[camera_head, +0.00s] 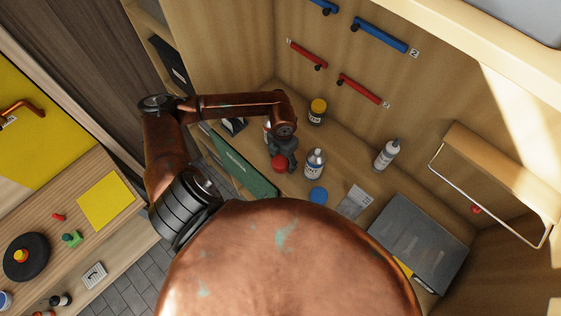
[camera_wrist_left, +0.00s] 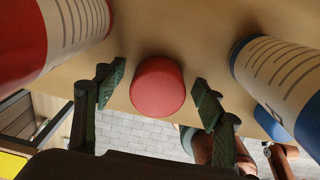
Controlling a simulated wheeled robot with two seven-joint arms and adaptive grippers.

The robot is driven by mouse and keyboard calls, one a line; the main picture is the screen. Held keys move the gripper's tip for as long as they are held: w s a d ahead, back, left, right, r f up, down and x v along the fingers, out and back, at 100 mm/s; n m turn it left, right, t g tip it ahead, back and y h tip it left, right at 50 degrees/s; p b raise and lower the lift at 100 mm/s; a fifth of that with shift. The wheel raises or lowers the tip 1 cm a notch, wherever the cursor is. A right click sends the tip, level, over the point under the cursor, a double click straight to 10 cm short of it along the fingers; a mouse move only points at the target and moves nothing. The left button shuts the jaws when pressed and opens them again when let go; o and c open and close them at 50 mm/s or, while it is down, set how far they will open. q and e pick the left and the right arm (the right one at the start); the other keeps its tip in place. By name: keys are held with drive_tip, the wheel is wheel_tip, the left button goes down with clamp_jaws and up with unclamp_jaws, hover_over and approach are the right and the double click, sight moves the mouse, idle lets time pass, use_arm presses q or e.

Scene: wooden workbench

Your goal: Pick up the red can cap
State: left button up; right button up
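The red can cap (camera_head: 279,162) is on the wooden workbench near its front edge. In the left wrist view the red can cap (camera_wrist_left: 157,87) sits between the two fingers. My left gripper (camera_head: 283,157) is above and beside the cap in the head view. In the left wrist view the left gripper (camera_wrist_left: 157,95) is open, with a gap between each finger and the cap. The right gripper does not show in either view.
A red-and-white can (camera_wrist_left: 60,35) is close on the other side. A blue cap (camera_head: 318,195), a yellow-lidded jar (camera_head: 317,111) and another bottle (camera_head: 386,154) are nearby.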

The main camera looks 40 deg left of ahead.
use_arm(q)
drive_tip(key=c, duration=0.7)
drive_tip(key=shift+o, duration=0.2)
drive_tip(key=shift+r, duration=0.1)
